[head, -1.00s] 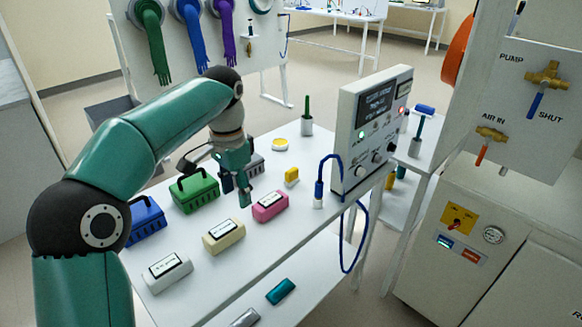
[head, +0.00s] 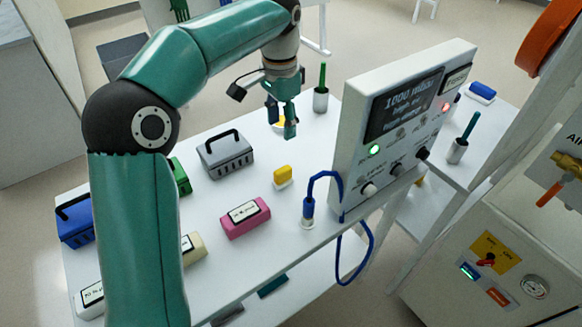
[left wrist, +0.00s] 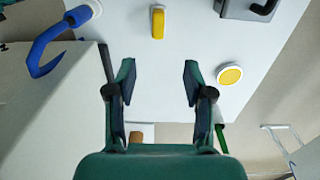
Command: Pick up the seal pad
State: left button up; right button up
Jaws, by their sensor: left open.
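Nothing is clearly labelled as the seal pad. A round yellow pad in a white rim (left wrist: 230,75) lies flat on the white table, right of my fingers in the left wrist view. In the head view it is mostly hidden behind my left gripper (head: 282,118). A small yellow block on a white base (head: 282,173) stands nearer the front; it also shows at the top of the left wrist view (left wrist: 158,24). My left gripper is open and empty above the table, its fingers apart (left wrist: 157,72). My right gripper is out of view.
A grey case (head: 226,158), a pink labelled block (head: 245,218) and a blue case (head: 74,222) stand on the table. The control panel box (head: 395,120) with a blue cable (head: 322,180) stands at right. A green-handled tool stands in a cup (head: 321,98).

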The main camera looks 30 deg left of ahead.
pick_arm(q)
jog(key=b, duration=0.1)
send_near(283, 169)
notch_tip(283, 169, down, 5)
jog(key=shift+w+a+f, duration=0.1)
jog(key=shift+a, duration=0.05)
jog(key=shift+f, duration=3.2)
jog(key=shift+c, duration=0.2)
jog(key=shift+d, duration=0.2)
grip_shut()
